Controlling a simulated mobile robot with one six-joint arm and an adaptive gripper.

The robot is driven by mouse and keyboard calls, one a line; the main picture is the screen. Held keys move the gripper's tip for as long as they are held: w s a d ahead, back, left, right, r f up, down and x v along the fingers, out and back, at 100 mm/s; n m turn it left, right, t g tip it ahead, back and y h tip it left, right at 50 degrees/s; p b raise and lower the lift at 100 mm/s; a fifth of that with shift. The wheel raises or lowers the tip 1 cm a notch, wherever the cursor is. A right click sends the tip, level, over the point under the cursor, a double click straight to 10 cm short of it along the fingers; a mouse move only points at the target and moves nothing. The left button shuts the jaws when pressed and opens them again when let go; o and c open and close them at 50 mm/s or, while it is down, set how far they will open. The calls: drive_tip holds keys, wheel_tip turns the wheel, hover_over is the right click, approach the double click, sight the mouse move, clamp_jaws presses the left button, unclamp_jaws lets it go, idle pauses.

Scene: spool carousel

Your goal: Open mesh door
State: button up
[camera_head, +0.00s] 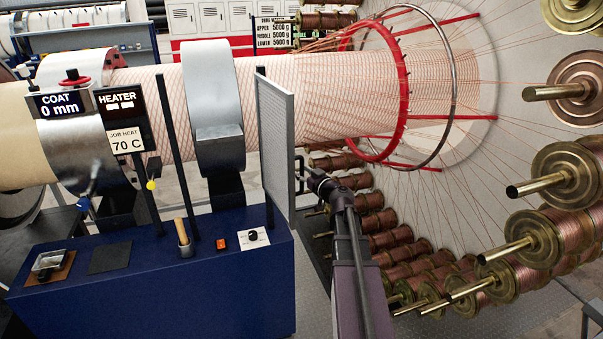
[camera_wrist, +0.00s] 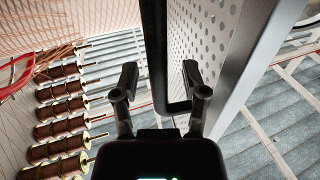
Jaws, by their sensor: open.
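The mesh door (camera_head: 277,145) is a grey perforated panel in a pale frame, standing upright and seen at a steep angle in the head view. In the wrist view its perforated face (camera_wrist: 216,45) fills the upper right. A dark bar-shaped handle (camera_wrist: 153,50) stands off that face. My gripper (camera_head: 317,183) is at the right side of the door, near its lower half. In the wrist view my gripper (camera_wrist: 159,78) is open, with the lower part of the handle between its two fingers in the picture. I cannot tell whether either finger touches the handle.
A blue console (camera_head: 165,275) stands left of the door. A wound drum (camera_head: 330,95) with a red ring (camera_head: 404,95) lies behind it. Copper spools (camera_head: 545,240) with protruding brass rods fill the right. Grey floor (camera_wrist: 275,115) shows beyond the door.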

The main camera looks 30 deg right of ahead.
drive_tip(key=s+d, duration=0.1)
drive_tip(key=s, duration=1)
drive_tip(key=shift+s+d, duration=0.2)
drive_tip(key=shift+s, duration=0.05)
idle(0.3)
drive_tip(key=a+f+m+g+h+b, duration=0.35)
drive_tip(key=a+f+g, duration=0.2)
drive_tip(key=f, duration=0.35)
drive_tip(key=a+f+m+g+h+b, duration=0.35)
drive_tip(key=a+f+g+h, duration=0.2)
drive_tip(key=f, duration=0.35)
drive_tip(key=s+a+f+n+g+y, duration=0.2)
drive_tip(key=s+a+f+g+y, duration=0.1)
drive_tip(key=a, duration=0.7)
drive_tip(key=s+a+f+n+g+y+b, duration=0.1)
drive_tip(key=s+a+f+n+g+y, duration=0.2)
drive_tip(key=s+a+f, duration=0.3)
drive_tip(key=s+a, duration=0.1)
drive_tip(key=a, duration=0.2)
drive_tip(key=shift+s+a+g+y, duration=0.3)
drive_tip(key=shift+a+g+y, duration=0.1)
idle(0.8)
